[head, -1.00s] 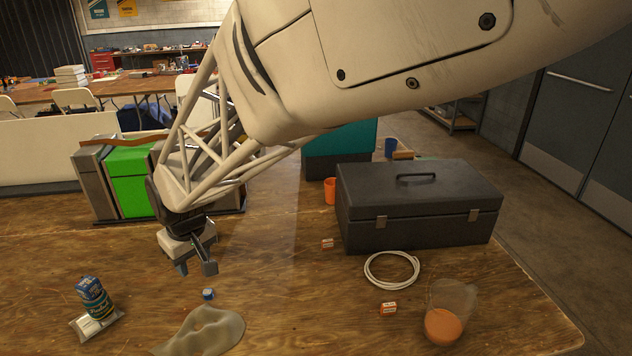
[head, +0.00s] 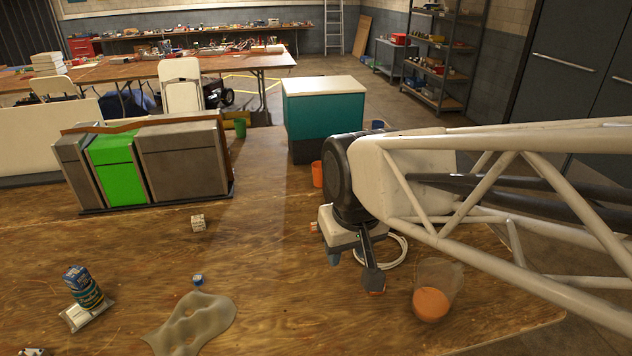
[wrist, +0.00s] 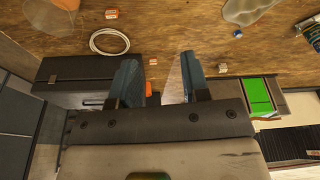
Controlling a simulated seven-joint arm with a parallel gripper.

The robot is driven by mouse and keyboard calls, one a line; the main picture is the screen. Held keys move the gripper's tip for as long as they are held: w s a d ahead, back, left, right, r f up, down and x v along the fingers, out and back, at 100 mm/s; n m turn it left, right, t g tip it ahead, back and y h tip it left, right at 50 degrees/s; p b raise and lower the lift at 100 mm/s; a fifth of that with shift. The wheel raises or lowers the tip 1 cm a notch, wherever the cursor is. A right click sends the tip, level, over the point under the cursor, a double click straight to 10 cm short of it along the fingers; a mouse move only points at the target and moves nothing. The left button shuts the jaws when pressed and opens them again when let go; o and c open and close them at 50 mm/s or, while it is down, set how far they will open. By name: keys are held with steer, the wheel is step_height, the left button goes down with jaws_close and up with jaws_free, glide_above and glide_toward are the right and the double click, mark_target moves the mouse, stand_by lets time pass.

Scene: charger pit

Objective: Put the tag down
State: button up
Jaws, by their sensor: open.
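I cannot pick out a tag for certain in either view. My gripper (head: 355,268) is at the end of the arm, above the right part of the wooden table. In the wrist view its two blue-grey fingers (wrist: 160,77) stand wide apart, with only table and background showing between them. A small whitish block with markings (head: 198,222) lies on the table in front of the bins, well left of my gripper. It also shows in the wrist view (wrist: 222,68), right of the fingers. My arm and gripper hide part of the table's right side.
A clear cup of orange stuff (head: 432,303) and a white cable coil (head: 396,250) are near my gripper. A dark toolbox (wrist: 70,78) shows in the wrist view. Bins (head: 180,162), cans (head: 82,287) and a grey-beige sheet (head: 195,322) lie left.

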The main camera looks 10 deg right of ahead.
steer(key=s+d+m, duration=0.1)
steer(key=s+d, duration=0.3)
steer(key=s, duration=0.2)
steer(key=shift+d+f+m, duration=0.2)
steer(key=shift+m, duration=0.2)
stand_by(0.9)
